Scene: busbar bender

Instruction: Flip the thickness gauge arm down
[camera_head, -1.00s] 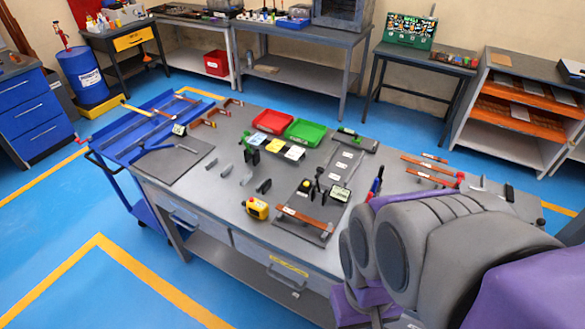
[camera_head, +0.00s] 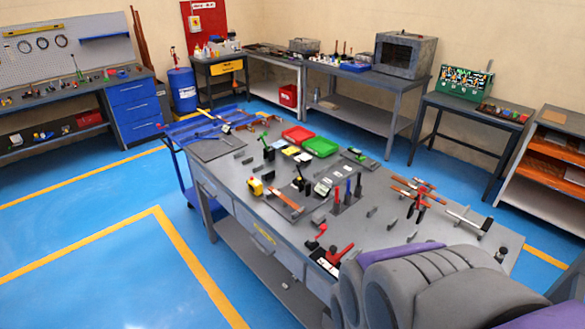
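I cannot tell for sure which part is the thickness gauge arm. A small device with a pale display (camera_head: 322,188) stands mid-bench. Dark upright levers (camera_head: 299,181) stand just left of it, and a copper-coloured bar (camera_head: 286,199) lies in front of them on a dark plate. Another dark upright lever with a green top (camera_head: 268,150) stands farther back. At this size, the position of any gauge arm is unclear. My grey and purple arm fills the lower right, and my gripper does not show.
The grey workbench (camera_head: 237,205) also carries a red tray (camera_head: 297,135), a green tray (camera_head: 320,147), a yellow device (camera_head: 255,186), red and blue handles (camera_head: 347,190), and a red lever (camera_head: 340,254) at the front edge. A blue cart (camera_head: 180,140) adjoins its left end. Blue floor is open at left.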

